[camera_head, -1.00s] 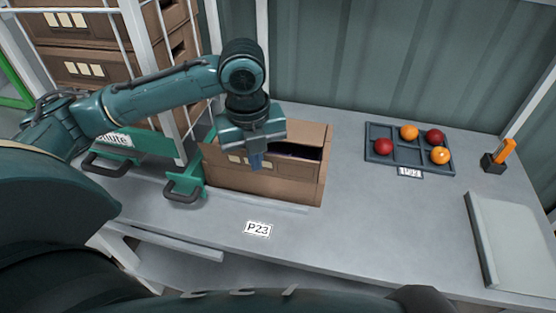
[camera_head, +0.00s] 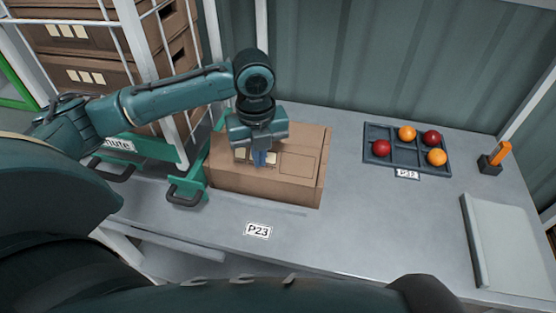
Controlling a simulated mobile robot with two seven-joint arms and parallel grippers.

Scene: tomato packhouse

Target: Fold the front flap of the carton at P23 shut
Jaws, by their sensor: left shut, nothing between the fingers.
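The brown cardboard carton (camera_head: 265,186) stands on the grey bench behind the P23 label (camera_head: 258,231). Its front flap (camera_head: 297,163), with pale patches and a printed outline, lies over the top, and no dark opening shows. I cannot tell whether it lies fully flat. My left gripper (camera_head: 262,160) is shut and empty, pointing down at the flap, its fingertips at or very near the surface. The gripper hides part of the carton's top. My right gripper is not in view.
A dark divided tray (camera_head: 399,164) with red and orange tomatoes sits to the right. Further right are an orange-handled item in a holder (camera_head: 494,160) and a pale flat panel (camera_head: 508,243).

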